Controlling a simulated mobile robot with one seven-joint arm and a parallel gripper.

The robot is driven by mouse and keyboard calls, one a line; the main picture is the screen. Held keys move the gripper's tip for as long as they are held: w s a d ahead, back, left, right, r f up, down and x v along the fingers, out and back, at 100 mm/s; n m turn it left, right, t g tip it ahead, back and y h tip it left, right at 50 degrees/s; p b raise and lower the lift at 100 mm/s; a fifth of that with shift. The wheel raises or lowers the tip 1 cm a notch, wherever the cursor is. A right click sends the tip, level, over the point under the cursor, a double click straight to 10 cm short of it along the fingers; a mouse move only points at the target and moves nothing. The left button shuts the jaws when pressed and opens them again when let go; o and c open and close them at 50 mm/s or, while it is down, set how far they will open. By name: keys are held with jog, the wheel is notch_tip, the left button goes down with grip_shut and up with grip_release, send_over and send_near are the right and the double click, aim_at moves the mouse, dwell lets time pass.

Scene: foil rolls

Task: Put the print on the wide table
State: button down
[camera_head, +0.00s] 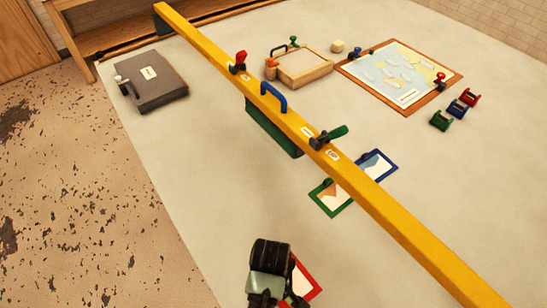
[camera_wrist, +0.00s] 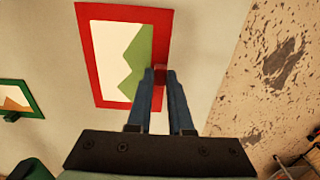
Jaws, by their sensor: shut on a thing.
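A small red-framed print (camera_wrist: 123,53) with a white and green picture fills the upper middle of the wrist view. In the head view only a corner of the red-framed print (camera_head: 307,282) shows beside my wrist. My gripper (camera_wrist: 160,76) is shut on a small red grip at the frame's right edge. In the head view my gripper's fingertips are hidden behind my wrist. The wide pale table (camera_head: 200,180) lies below the print. I cannot tell whether the print touches the table or hangs just above it.
A long yellow beam (camera_head: 390,205) crosses the table diagonally. Green-framed (camera_head: 322,200) and blue-framed (camera_head: 390,165) prints lie beside it. A grey case (camera_head: 165,90), a wooden box (camera_head: 305,75), a framed map (camera_head: 400,85) and small coloured holders (camera_head: 458,108) stand farther off. The left of the table is clear.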

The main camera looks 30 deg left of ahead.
jog(key=shift+f, duration=2.25)
jog(key=shift+f, duration=0.2)
jog(key=c, duration=0.8)
grip_release()
jog(key=shift+r, duration=0.15)
notch_tip(320, 180, up, 12)
jog(key=shift+r, duration=0.1)
